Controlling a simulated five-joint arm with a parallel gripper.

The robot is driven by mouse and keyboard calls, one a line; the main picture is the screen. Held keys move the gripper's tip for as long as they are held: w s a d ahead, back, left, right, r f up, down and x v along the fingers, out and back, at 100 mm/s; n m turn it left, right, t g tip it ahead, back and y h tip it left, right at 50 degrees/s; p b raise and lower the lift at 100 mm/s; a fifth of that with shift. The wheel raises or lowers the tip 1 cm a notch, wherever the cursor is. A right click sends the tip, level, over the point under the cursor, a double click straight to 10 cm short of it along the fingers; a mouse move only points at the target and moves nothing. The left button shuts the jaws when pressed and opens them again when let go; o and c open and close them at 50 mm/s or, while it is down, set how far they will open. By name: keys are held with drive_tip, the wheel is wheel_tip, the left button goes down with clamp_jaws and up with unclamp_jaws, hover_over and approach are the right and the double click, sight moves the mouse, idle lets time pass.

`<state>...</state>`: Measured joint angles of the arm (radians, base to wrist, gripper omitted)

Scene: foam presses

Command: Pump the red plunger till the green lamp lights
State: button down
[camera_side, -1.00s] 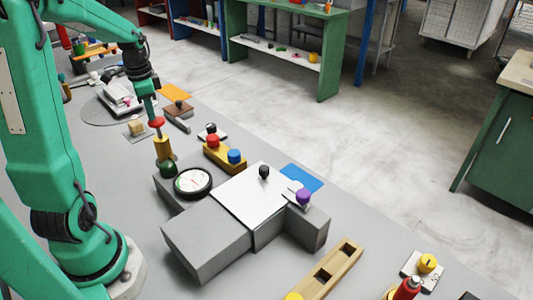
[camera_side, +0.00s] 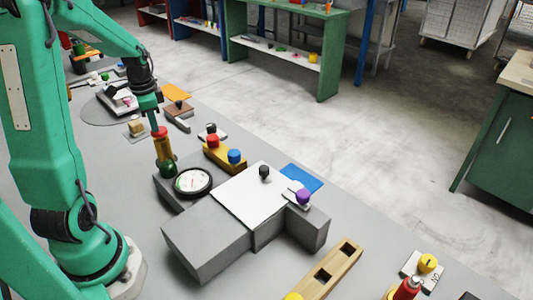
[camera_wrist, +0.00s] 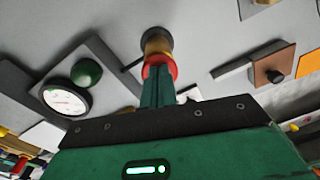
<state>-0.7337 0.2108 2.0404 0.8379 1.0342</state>
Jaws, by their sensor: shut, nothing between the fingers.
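The red plunger (camera_side: 159,132) is a red cap low on a brass-coloured cylinder (camera_side: 165,149). My gripper (camera_side: 154,124) is shut and empty, its fingertips on top of the cap from above. In the wrist view the fingers (camera_wrist: 158,84) meet the red cap (camera_wrist: 160,66), which they partly cover. The green lamp (camera_side: 168,168) is a dark green dome beside the cylinder and looks unlit; it also shows in the wrist view (camera_wrist: 86,72). A round white gauge (camera_side: 193,181) with a dark rim sits beside the lamp; its exact reading is too small to tell.
A large grey block (camera_side: 205,241) with a white plate (camera_side: 247,194) stands to the right. A brown block with a black knob (camera_side: 178,108) lies farther back.

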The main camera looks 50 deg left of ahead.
drive_tip(key=shift+s, duration=0.15)
drive_tip(key=s, duration=0.2)
drive_tip(key=shift+s+a+r, duration=0.35)
drive_tip(key=shift+a+r, duration=0.05)
drive_tip(key=shift+r, duration=0.1)
wheel_tip(320, 180, up, 8)
drive_tip(key=shift+s, duration=0.15)
idle(0.6)
drive_tip(key=shift+d, duration=0.1)
idle(0.7)
drive_tip(key=w+r, duration=0.2)
drive_tip(key=shift+w+d, duration=0.2)
drive_tip(key=shift+w, duration=0.1)
